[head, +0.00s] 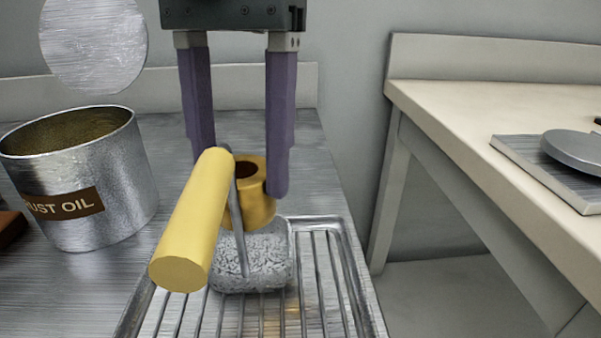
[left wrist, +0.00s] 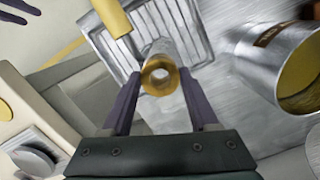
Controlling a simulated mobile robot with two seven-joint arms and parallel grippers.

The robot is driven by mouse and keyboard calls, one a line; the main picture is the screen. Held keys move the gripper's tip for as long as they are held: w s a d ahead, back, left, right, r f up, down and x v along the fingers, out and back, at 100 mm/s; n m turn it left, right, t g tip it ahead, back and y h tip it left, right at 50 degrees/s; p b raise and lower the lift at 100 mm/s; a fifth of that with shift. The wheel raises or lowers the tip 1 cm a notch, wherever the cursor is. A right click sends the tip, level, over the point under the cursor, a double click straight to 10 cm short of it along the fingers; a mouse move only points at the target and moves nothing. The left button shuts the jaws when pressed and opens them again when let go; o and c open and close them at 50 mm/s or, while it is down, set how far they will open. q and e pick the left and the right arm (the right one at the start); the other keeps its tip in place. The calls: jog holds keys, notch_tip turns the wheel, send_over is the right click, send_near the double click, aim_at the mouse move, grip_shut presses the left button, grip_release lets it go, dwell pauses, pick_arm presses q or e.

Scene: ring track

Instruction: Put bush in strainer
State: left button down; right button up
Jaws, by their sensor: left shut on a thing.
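My left gripper (head: 241,176) comes down from above, its two purple fingers closed on the brass bush (head: 258,207). The bush is upright with its bore facing up. It also shows between the fingers (left wrist: 160,75) in the left wrist view. The strainer is a wire-mesh basket (head: 262,276) with a yellow handle (head: 187,235) slanting toward the head camera. The bush is over the basket; I cannot tell whether its lower end is inside. The handle hides part of the bush and left finger. Purple finger parts (left wrist: 15,14), apparently my right gripper's, show at the left wrist view's corner.
A slatted metal drain tray (head: 355,290) lies under the strainer. An open rust oil can (head: 125,170) stands to the left, with a round metal disc (head: 94,42) behind it. A pale table (head: 480,110) at the right carries a flat plate (head: 540,165). A gap separates the tables.

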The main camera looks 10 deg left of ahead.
aim_at(247, 212)
pick_arm(q)
notch_tip(247, 212, down, 6)
jog(key=shift+r+b, duration=0.25)
jog(key=shift+b, duration=0.7)
jog(key=shift+c, duration=0.8)
grip_release()
jog(key=shift+f, duration=0.1)
jog(key=r+p, duration=0.1)
jog(key=r, duration=0.2)
jog(key=w+r+p, duration=0.1)
jog(key=r+p, duration=0.1)
jog(key=r, duration=0.2)
jog(key=r+p, duration=0.1)
jog(key=r, duration=0.3)
jog(key=shift+w+d+r+p, duration=0.1)
jog(key=shift+w+r+p, duration=0.05)
jog(key=shift+p, duration=0.15)
jog(key=shift+w+r, duration=0.1)
jog(key=shift+r, duration=0.4)
